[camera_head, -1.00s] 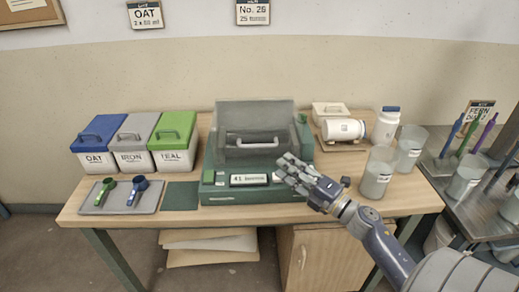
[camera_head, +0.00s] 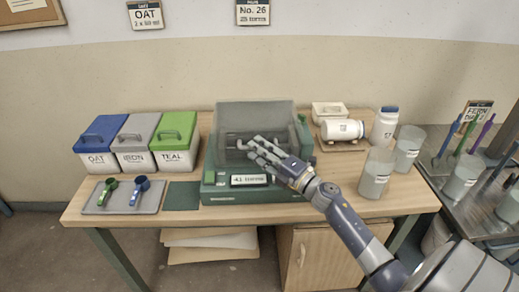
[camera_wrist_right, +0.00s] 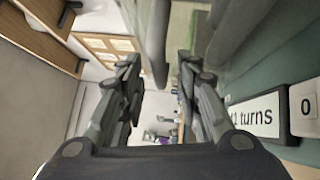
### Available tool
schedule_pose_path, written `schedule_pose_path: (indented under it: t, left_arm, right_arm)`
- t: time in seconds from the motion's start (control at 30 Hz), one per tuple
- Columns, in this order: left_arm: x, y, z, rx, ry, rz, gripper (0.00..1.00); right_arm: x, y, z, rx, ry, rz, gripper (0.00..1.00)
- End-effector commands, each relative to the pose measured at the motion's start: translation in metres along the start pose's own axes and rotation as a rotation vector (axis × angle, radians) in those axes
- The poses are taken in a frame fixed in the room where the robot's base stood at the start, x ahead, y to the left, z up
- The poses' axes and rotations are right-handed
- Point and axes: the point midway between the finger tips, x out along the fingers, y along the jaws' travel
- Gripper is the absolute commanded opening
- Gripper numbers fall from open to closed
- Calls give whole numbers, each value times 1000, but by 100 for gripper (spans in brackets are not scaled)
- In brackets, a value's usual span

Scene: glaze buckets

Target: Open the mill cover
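The mill (camera_head: 214,195) is a green box in the middle of the table, with a plate reading "turns" on its front. Its grey see-through cover (camera_head: 255,115) is down over the mill. My right gripper (camera_head: 260,150) is in front of the cover, over the place of the cover's handle, and partly hides it. In the right wrist view its two fingers (camera_wrist_right: 156,85) are apart, and a grey bar (camera_wrist_right: 157,40), probably the handle, shows between or just beyond them. I cannot tell whether they touch it. My left gripper is not in view.
Lidded bins (camera_head: 133,160) and a tray with scoops (camera_head: 102,206) stand left of the mill. A lying white jar (camera_head: 342,130), an upright jar (camera_head: 385,127) and clear beakers (camera_head: 376,173) stand to the right, near my right arm.

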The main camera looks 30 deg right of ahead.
Motion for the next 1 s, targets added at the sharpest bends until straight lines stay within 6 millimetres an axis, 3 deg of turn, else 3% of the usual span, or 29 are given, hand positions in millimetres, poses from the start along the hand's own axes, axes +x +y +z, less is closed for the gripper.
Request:
schedule_pose_path:
  t: [0.27,0.43,0.77,1.0]
  left_arm:
    - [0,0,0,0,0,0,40]
    - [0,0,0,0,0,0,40]
    - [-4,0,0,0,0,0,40]
    - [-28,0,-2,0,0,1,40]
  right_arm:
    - [2,-1,0,1,0,-1,31]
    - [1,0,0,1,0,0,0]
    - [2,2,2,4,0,-5,0]
    - [6,19,16,35,0,-38,0]
